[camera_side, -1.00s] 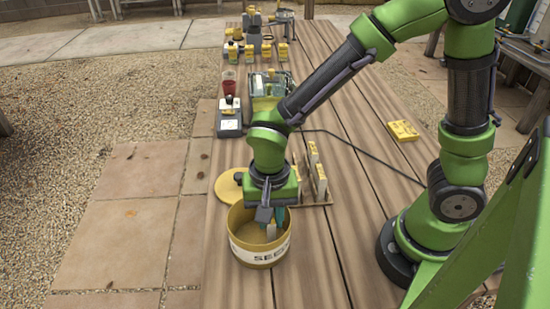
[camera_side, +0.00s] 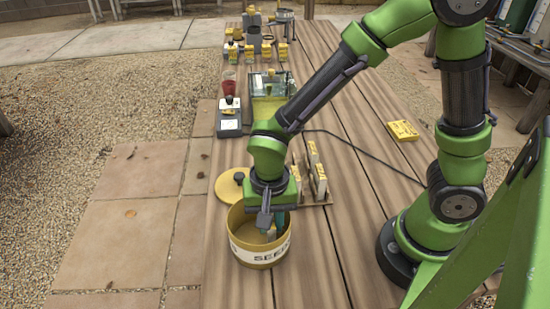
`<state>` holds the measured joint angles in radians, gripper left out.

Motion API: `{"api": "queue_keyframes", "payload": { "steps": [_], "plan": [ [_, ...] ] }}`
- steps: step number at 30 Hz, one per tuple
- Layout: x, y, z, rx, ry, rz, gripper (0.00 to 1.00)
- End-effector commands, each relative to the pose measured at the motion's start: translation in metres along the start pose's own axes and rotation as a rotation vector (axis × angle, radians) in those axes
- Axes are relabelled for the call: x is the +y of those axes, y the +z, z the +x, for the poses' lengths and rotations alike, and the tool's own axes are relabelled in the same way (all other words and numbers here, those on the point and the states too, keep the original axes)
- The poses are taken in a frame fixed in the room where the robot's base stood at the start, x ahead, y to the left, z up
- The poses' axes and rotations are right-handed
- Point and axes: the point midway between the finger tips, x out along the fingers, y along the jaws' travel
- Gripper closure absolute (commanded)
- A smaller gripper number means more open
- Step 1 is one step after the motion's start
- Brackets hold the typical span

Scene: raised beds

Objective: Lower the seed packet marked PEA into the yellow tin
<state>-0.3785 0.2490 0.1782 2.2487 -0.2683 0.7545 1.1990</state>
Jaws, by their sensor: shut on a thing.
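The yellow tin (camera_side: 259,254), with a white band lettered "SEE…", stands open on the wooden table near its front left. My gripper (camera_side: 271,222) points down over the tin's mouth, at its right half. It is shut on a packet (camera_side: 272,234), of which only a small pale part shows below the fingers, inside the rim. The marking PEA cannot be read from here. The gripper and the tin's wall hide most of the packet.
The tin's yellow lid (camera_side: 231,185) lies just behind it. A wooden rack with upright packets (camera_side: 318,174) stands behind right of the tin. A yellow packet (camera_side: 403,130) lies flat at the right. A scale (camera_side: 229,122) and a glass box stand farther back. Table front is clear.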

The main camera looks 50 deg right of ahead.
Motion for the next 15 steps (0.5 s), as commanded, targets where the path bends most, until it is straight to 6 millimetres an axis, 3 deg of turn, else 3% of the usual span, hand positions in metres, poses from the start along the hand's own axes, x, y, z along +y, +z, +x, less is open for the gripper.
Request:
{"api": "queue_keyframes", "payload": {
  "steps": [15],
  "plan": [
    [0.0001,0.0001,0.0079,0.0,0.0,-0.001,1.0]
  ]
}}
